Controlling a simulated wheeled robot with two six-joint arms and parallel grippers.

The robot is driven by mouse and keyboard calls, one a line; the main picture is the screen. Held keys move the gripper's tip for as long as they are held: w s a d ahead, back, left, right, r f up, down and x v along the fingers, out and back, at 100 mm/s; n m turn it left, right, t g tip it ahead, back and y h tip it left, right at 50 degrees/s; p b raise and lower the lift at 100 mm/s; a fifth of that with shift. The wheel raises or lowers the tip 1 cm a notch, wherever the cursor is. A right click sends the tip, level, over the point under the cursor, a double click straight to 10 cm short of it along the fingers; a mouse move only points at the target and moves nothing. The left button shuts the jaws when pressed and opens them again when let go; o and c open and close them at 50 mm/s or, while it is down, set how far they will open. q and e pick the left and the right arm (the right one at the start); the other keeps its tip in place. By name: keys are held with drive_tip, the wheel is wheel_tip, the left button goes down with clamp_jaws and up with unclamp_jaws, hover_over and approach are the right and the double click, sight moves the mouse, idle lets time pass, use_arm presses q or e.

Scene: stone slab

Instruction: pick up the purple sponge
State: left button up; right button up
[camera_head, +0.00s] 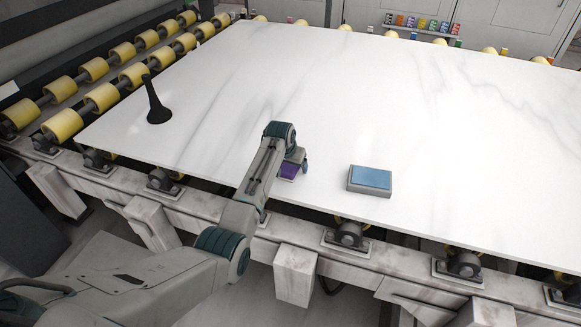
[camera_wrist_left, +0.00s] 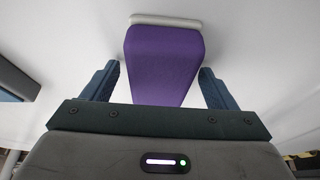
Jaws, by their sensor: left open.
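The purple sponge (camera_head: 290,171) lies on the white stone slab (camera_head: 330,90) near its front edge, partly hidden by my left arm in the head view. In the left wrist view the purple sponge (camera_wrist_left: 162,62) has a pale grey strip at its far end. My left gripper (camera_wrist_left: 160,88) is open, with one finger on each side of the sponge and a visible gap on both sides. In the head view my left gripper (camera_head: 296,160) is over the sponge at the slab. My right gripper is not in view.
A blue-topped grey block (camera_head: 370,180) lies on the slab to the right of the sponge. A black cone-shaped object (camera_head: 157,108) stands at the slab's left. Yellow rollers (camera_head: 103,96) line the left side. The middle and back of the slab are clear.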

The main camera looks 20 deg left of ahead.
use_arm(q)
drive_tip(key=shift+f, duration=0.1)
drive_tip(key=shift+c, duration=0.2)
drive_tip(key=c, duration=1)
drive_tip(key=shift+r, duration=0.35)
drive_tip(key=b+v, duration=0.1)
drive_tip(key=v, duration=0.2)
drive_tip(key=shift+d+r+b, duration=0.1)
drive_tip(key=shift+d+b, duration=0.1)
drive_tip(key=shift+b, duration=0.1)
drive_tip(key=s+d, duration=0.1)
drive_tip(key=s, duration=0.3)
drive_tip(key=s+d+r+b, duration=0.1)
drive_tip(key=s, duration=0.4)
drive_tip(key=s+d+b, duration=0.1)
drive_tip(key=s, duration=0.4)
drive_tip(key=shift+s+d+r, duration=0.2)
drive_tip(key=shift+s+r, duration=0.05)
drive_tip(key=shift+r, duration=0.05)
